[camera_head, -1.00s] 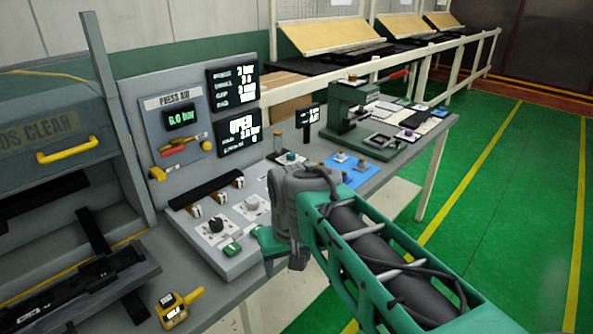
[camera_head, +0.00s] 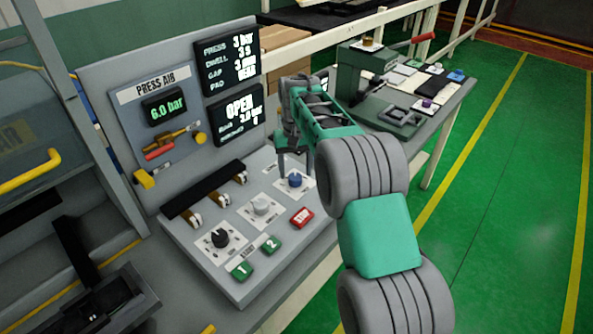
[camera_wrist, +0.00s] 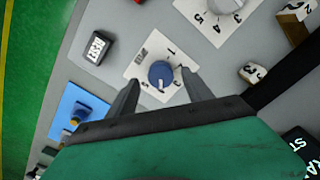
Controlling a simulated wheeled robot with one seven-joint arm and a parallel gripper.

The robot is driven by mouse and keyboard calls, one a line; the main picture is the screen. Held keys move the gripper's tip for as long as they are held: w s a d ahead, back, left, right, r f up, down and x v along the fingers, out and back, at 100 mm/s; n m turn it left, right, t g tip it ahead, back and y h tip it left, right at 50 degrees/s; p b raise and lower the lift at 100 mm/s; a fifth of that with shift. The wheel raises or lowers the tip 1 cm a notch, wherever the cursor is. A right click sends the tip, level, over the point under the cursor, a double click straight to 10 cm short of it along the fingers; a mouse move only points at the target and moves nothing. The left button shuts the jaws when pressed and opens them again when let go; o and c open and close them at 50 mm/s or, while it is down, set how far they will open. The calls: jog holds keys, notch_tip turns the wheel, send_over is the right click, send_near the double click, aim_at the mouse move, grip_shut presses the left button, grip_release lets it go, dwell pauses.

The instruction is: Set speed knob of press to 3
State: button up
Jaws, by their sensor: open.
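The press control panel (camera_head: 240,277) carries a blue knob (camera_head: 295,180), a light grey knob (camera_head: 261,205) and a black knob (camera_head: 220,237), each on a white dial plate. I cannot read a speed label on any of them. My gripper (camera_head: 294,162) is open above the blue knob. In the wrist view its two fingers (camera_wrist: 160,78) stand apart on either side of the blue knob (camera_wrist: 160,73); contact is not clear. That dial has small numbers and what looks like "PAD"; its white mark points toward the gripper. The light grey knob (camera_wrist: 227,4) is partly cut off.
Green buttons (camera_head: 271,244) and a red STOP button (camera_head: 302,217) sit along the panel's front edge. Small toggles on a black bar (camera_head: 203,190) stand behind the knobs. Upright displays (camera_head: 229,58) show readings. A green hand press (camera_head: 352,80) stands beyond.

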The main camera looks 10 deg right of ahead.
jog(key=shift+f, duration=1.1)
jog(key=shift+r, duration=0.1)
grip_shut()
